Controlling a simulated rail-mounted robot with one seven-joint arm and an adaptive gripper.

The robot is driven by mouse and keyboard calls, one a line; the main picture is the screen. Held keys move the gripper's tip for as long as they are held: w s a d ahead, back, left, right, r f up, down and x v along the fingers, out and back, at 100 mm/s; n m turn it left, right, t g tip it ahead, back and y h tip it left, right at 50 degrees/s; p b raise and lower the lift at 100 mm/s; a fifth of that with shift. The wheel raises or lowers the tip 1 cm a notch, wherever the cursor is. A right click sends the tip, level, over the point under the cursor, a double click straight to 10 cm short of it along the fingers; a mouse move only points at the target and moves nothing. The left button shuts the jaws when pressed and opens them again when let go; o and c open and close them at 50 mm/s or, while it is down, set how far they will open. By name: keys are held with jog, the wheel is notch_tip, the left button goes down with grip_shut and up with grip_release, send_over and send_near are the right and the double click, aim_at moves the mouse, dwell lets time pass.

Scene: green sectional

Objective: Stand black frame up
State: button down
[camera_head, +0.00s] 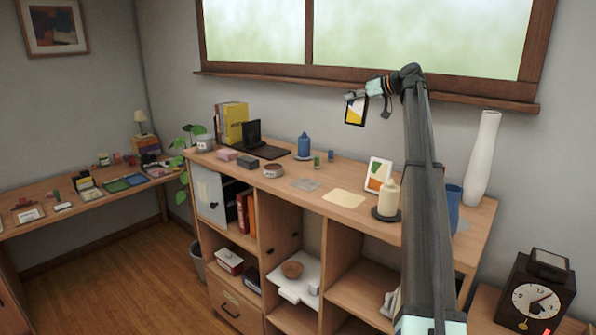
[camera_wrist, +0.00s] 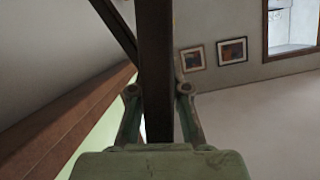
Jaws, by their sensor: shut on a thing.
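The black frame (camera_head: 356,111) hangs in the air above the wooden shelf unit, close to the wall below the window. It has a black border and a picture with yellow and white areas. My gripper (camera_head: 371,92) is shut on its upper part. In the wrist view the frame (camera_wrist: 157,70) shows as a dark bar running up between the two fingers of my gripper (camera_wrist: 158,100). The frame is tilted slightly and touches no surface that I can see.
A flat cream sheet (camera_head: 344,198) lies near the front edge.

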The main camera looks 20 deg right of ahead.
jog(key=shift+s+a+f, duration=0.1)
jog(key=shift+f, duration=0.35)
notch_tip(320, 180, down, 19)
jog(key=p, duration=0.6)
jog(key=shift+f, duration=0.15)
jog(key=c, duration=1.2)
grip_release()
jog(key=shift+o, duration=0.2)
jog(key=shift+d+r, duration=0.2)
